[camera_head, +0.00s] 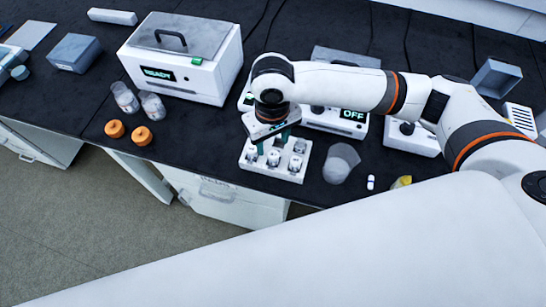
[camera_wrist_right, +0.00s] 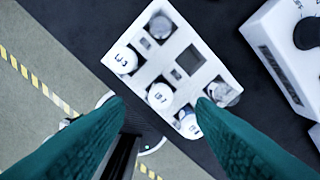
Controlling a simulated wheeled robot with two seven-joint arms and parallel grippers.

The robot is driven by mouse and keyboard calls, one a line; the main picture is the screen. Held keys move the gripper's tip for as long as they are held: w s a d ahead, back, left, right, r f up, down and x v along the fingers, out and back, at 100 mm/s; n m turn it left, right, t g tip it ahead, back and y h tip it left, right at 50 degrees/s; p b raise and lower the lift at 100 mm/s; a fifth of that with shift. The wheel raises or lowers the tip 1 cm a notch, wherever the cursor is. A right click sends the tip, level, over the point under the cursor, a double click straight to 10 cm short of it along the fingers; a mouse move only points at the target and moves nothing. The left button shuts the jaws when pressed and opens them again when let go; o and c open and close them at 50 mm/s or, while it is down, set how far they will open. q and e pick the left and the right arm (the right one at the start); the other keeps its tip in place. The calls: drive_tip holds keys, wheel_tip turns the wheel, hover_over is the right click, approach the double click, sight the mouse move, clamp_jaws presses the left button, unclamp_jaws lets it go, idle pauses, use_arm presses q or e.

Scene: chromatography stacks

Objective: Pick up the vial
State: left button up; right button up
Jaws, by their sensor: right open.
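A white rack (camera_head: 245,162) with several small vials stands near the front edge of the black bench in the head view. My right gripper (camera_head: 269,142) comes down over the rack's back left part, its green fingers apart. In the right wrist view, the rack (camera_wrist_right: 112,52) shows from above and the right gripper (camera_wrist_right: 160,104) is open. A white-capped vial (camera_wrist_right: 160,95) appears between its fingertips, with nothing gripped. Other vials (camera_wrist_right: 127,60) sit around it, and one square slot (camera_wrist_right: 190,59) looks empty. Which vial is meant cannot be told. My left gripper is out of view.
Behind the rack is a device marked OFF (camera_head: 353,117). A clear beaker (camera_head: 341,163) stands right of the rack. A white box marked READY (camera_head: 185,55), two clear bottles (camera_head: 125,97) and two orange caps (camera_head: 141,135) are to the left.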

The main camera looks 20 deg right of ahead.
sight(273, 154)
wheel_tip(273, 154, down, 2)
drive_tip(key=shift+f, duration=0.15)
wheel_tip(273, 154, down, 4)
drive_tip(key=shift+d+f, duration=0.1)
drive_tip(key=shift+f, duration=0.05)
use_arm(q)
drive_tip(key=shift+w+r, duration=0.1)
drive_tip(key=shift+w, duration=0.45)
